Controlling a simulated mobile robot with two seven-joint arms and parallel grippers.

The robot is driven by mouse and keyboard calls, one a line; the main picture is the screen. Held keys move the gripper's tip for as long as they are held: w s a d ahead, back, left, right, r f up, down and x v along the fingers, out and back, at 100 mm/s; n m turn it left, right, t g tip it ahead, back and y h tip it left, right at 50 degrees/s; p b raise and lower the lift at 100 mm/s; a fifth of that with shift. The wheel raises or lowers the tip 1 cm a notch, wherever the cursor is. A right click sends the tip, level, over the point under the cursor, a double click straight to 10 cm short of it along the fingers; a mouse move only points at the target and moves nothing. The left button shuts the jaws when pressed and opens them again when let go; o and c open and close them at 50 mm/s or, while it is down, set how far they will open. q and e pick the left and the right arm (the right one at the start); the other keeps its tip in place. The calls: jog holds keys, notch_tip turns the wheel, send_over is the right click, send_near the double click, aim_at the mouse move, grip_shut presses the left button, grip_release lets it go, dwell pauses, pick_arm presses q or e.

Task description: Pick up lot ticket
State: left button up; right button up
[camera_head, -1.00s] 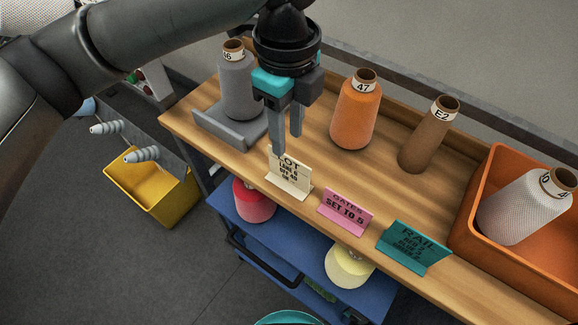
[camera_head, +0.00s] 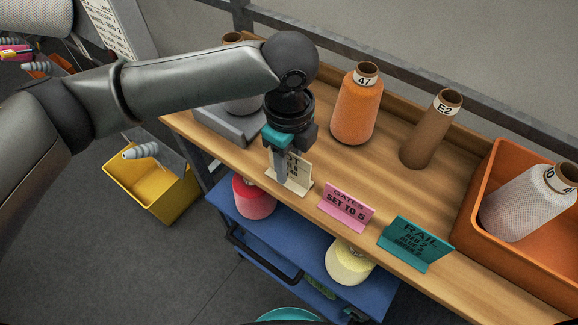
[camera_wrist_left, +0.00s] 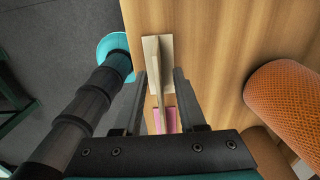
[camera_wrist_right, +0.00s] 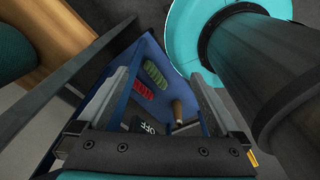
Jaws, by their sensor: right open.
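The lot ticket (camera_head: 299,176) is a cream folded card standing near the front edge of the wooden bench top. My left gripper (camera_head: 281,171) points down over it and hides part of its print. In the left wrist view the ticket (camera_wrist_left: 157,62) shows nearly edge-on between the two fingers of the left gripper (camera_wrist_left: 160,88). The fingers are open, with a gap on each side of the card. My right gripper (camera_wrist_right: 162,80) is open and empty in its own wrist view, over a lower blue shelf, and is out of the head view.
A pink card (camera_head: 346,208) and a teal card (camera_head: 414,243) stand to the right along the same edge. An orange cone (camera_head: 355,110), a brown cone (camera_head: 428,135) and a grey cradle (camera_head: 225,124) stand behind. An orange bin (camera_head: 497,178) is at the right.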

pick_arm(q)
grip_shut()
jog(key=shift+r, duration=0.15)
dwell(0.6)
